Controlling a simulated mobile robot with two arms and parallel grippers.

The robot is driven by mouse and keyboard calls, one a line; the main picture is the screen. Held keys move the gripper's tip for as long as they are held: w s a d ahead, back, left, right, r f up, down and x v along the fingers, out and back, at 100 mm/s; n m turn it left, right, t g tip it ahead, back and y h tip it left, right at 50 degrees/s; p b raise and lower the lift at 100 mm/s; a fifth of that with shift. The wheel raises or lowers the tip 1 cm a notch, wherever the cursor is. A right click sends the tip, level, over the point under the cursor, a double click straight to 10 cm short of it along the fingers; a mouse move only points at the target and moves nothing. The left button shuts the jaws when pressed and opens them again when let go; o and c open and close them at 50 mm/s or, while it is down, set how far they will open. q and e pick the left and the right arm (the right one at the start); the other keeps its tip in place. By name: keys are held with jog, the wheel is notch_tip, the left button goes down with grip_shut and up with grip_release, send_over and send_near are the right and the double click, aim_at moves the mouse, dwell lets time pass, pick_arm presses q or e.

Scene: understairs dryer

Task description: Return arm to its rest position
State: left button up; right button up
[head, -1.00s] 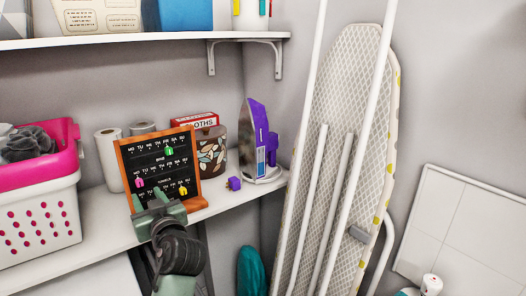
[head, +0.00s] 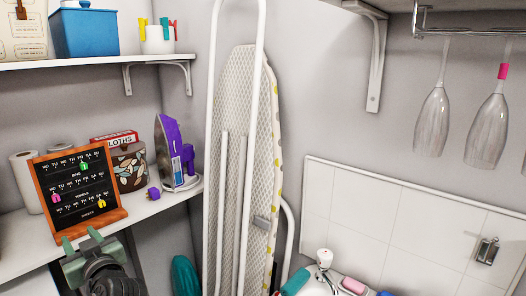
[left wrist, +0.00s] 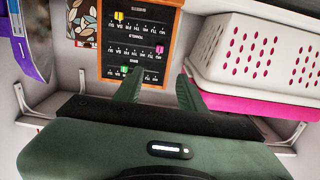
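My left gripper (head: 81,238) is at the lower left of the head view, in front of the lower edge of an orange-framed black board (head: 66,219). Its two green fingers are apart with nothing between them, as the left wrist view (left wrist: 159,90) also shows. The board stands tilted back on the white shelf (head: 30,252) and carries green, pink and yellow markers. It appears upside down in the left wrist view (left wrist: 140,60). I cannot tell the exact gap between fingertips and board. My right gripper is in neither view.
A purple iron (head: 170,145) stands upright on the shelf's right end. A white and pink basket (left wrist: 255,55) is near the fingers in the wrist view. An ironing board (head: 235,140) leans against the wall.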

pick_arm(q)
jog(key=s+d+f+m+g+h, duration=0.1)
jog(key=s+d+f+m+h, duration=0.2)
jog(key=f, duration=0.4)
jog(key=s+d+f+m+g+h, duration=0.1)
jog(key=s+d+f+h, duration=0.1)
jog(key=s+f, duration=0.35)
jog(key=s+d+f+m+g+h, duration=0.1)
jog(key=s+d+f+m+h, duration=0.15)
jog(key=f, duration=0.55)
jog(key=s+d+f+m+g+h, duration=0.3)
jog(key=s+d+f, duration=0.3)
jog(key=s, duration=0.4)
jog(key=s+d+f+m+g+h, duration=0.2)
jog(key=s+d+f+h, duration=0.15)
jog(key=s+d, duration=0.5)
notch_tip(320, 180, down, 25)
jog(key=s+a+g, duration=0.1)
jog(key=s+a, duration=0.1)
jog(key=s+a+f+g, duration=0.1)
jog(key=s+a+f, duration=0.1)
jog(key=s+f, duration=1.5)
jog(key=shift+s+a+g+y, duration=0.3)
jog(key=shift+s, duration=0.1)
